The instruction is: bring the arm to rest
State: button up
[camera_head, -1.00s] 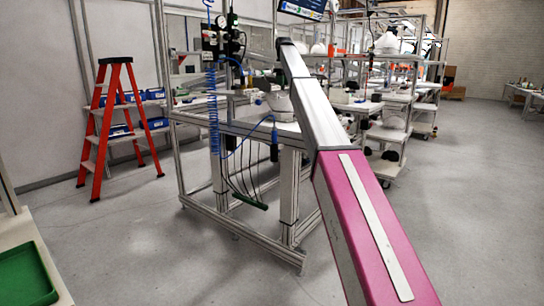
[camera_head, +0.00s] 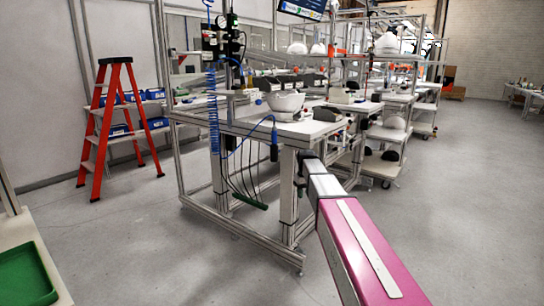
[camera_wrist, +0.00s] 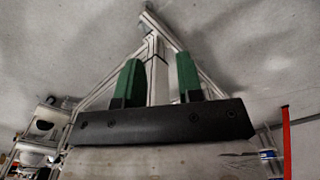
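My arm (camera_head: 362,245), magenta with a white strip and a silver far section, reaches from the lower right toward the workbench (camera_head: 226,124) in the head view. Its far end is now low, in front of the bench's right legs. My gripper (camera_wrist: 158,75) shows in the wrist view as two green fingers on a black bar. The fingers stand apart with nothing held between them. Beyond them are metal frame bars and grey floor.
A white bowl-shaped shell (camera_head: 286,101) sits on the workbench. Blue coiled hose (camera_head: 213,110) hangs at its left. A red ladder (camera_head: 108,130) stands at the left, and a green tray (camera_head: 25,278) at lower left. Wheeled racks stand behind. The floor at right is clear.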

jog(key=s+d+f+m, duration=0.1)
jog(key=s+f, duration=0.4)
jog(key=s, duration=0.5)
jog(key=s+d+f+m, duration=0.1)
jog(key=s+f, duration=0.4)
jog(key=s, duration=0.4)
jog(key=s+d+f+m, duration=0.2)
jog(key=s+f, duration=0.3)
jog(key=s, duration=0.5)
jog(key=shift+s+f, duration=0.35)
jog(key=shift+f, duration=0.05)
jog(key=shift+d, duration=0.1)
